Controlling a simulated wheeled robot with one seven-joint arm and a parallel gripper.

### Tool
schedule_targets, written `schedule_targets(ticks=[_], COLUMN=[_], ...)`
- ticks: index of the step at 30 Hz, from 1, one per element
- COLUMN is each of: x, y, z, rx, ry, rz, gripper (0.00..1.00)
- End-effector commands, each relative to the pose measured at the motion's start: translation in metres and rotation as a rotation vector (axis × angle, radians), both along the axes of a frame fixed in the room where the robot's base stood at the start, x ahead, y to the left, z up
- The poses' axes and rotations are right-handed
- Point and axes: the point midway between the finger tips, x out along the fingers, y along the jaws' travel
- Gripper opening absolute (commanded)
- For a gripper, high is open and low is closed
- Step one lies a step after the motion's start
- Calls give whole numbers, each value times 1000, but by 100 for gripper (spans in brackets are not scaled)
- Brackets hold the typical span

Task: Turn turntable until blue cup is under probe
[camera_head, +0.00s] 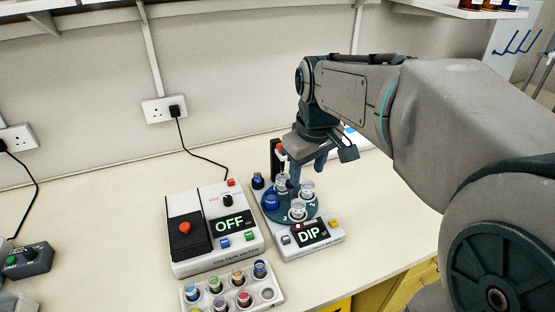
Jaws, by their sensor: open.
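The turntable (287,217) is a dark teal disc on a white dipping unit (317,251) whose display reads "DIP". The blue cup (271,201) sits on the left side of the disc. Clear cups stand at the back (281,184), right (307,190) and front (298,211) of the disc. A dark post (276,156) with a small red part rises behind the disc. The probe tip cannot be made out and may be hidden by my gripper. My gripper (308,172) is open, with its fingers pointing down over the back right of the disc; contact cannot be told.
A colour meter (206,258) reading "OFF" stands left of the unit. A white rack (232,291) of coloured vials lies in front. A dark blue-topped knob or vial (257,180) is at the unit's back left. The bench (385,215) is clear to the right.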

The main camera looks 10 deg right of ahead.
Motion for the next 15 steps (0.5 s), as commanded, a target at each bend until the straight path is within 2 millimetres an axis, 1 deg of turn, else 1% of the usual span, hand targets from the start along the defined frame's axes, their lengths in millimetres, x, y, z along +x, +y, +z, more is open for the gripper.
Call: schedule_targets(ticks=[1, 5, 9, 12, 15], x=[17, 57, 99, 125, 144], y=[0, -2, -3, -4, -5], z=[-3, -5, -13, -21, -29], rx=[-7, -26, -41, -48, -52], ry=[19, 61, 106, 134, 157], rz=[43, 168, 306, 397, 469], gripper=[48, 48, 48, 48, 48])
